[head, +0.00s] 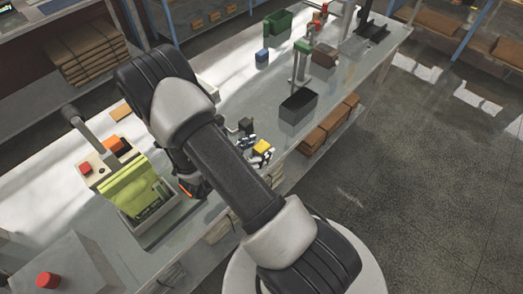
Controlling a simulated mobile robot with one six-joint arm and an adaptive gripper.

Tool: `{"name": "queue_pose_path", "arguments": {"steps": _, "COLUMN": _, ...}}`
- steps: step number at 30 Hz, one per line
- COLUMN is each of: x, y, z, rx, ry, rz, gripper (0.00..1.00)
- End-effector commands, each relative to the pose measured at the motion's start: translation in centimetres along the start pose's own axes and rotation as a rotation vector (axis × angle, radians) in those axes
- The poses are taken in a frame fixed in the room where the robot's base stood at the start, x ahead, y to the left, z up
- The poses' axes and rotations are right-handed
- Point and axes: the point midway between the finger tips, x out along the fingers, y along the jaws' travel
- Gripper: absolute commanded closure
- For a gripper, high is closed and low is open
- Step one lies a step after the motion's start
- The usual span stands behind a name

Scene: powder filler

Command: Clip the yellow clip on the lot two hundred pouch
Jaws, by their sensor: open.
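The yellow clip (263,146) shows as a small yellow block near the front edge of the bench, just right of my arm. My gripper (257,149) reaches out from behind my arm link, with silver and black fingertips close around the yellow clip. It is open; whether the fingers touch the clip is too small to tell. A yellow-green pouch (130,187) with a dark lower patch stands in a grey tray on the left of the bench. Its lot number cannot be read. My arm hides most of my gripper and part of the bench.
A small dark block (246,125) sits just behind the yellow clip. A black bin (298,105), a green-topped stand (301,62), a blue block (262,55) and a green bin (278,23) stand farther along. A red-buttoned box (55,272) is front left.

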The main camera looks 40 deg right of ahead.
Motion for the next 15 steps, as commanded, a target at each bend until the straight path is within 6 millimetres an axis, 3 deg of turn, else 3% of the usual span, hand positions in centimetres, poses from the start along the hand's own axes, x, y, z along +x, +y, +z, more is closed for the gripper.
{"name": "queue_pose_path", "arguments": {"steps": 4, "x": 1.8, "y": 0.1, "z": 0.1, "rx": 0.001, "ry": 0.000, "rz": 0.001, "gripper": 0.42}}
{"name": "queue_pose_path", "arguments": {"steps": 12, "x": 2.0, "y": 0.0, "z": 0.0, "rx": 0.000, "ry": 0.000, "rz": -0.001, "gripper": 0.42}}
{"name": "queue_pose_path", "arguments": {"steps": 15, "x": 2.0, "y": 0.0, "z": 0.0, "rx": 0.000, "ry": 0.000, "rz": -0.001, "gripper": 0.48}}
